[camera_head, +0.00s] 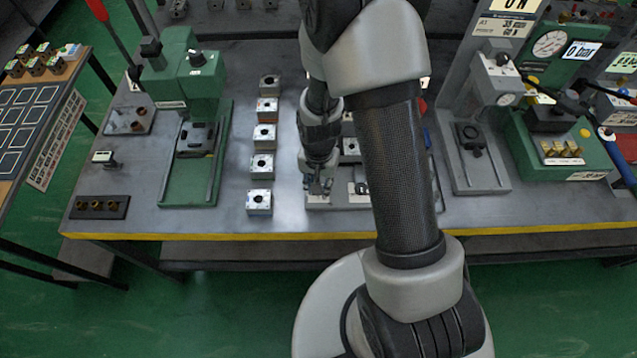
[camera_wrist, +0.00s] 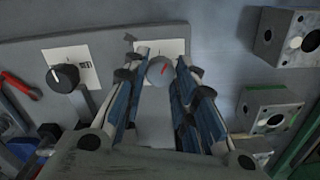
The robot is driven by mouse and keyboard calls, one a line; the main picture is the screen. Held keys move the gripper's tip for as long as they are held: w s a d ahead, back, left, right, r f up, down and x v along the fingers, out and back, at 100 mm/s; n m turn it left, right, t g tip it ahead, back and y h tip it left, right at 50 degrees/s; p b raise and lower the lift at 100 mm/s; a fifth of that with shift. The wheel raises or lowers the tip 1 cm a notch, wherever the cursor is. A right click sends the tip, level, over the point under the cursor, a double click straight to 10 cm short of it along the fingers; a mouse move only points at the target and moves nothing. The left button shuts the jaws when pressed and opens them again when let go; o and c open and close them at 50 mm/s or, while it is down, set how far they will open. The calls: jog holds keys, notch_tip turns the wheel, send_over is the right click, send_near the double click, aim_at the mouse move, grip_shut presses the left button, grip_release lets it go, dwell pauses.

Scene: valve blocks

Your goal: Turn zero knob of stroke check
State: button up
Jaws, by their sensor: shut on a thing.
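A round grey knob (camera_wrist: 159,71) with a red mark sits on a white label plate on a grey panel (camera_wrist: 107,43) in the wrist view. My gripper (camera_wrist: 161,62) has its two blue-sided fingers on either side of this knob and is shut on it. A black knob (camera_wrist: 65,78) with a white pointer line sits on another white plate to the left. The label text is too small to read. In the head view my gripper (camera_head: 319,186) is low over the panel (camera_head: 343,202) near the bench's front, and my arm hides part of the panel.
A column of valve blocks (camera_head: 263,166) stands left of my gripper, and blocks (camera_wrist: 276,112) show at right in the wrist view. A green press (camera_head: 192,85) stands further left. A grey gauge stand (camera_head: 480,150) stands to the right. A yellow strip (camera_head: 230,237) marks the bench's front edge.

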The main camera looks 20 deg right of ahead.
jog(key=o, duration=1.1)
jog(key=shift+c, duration=0.2)
notch_tip(320, 180, up, 12)
dwell(0.4)
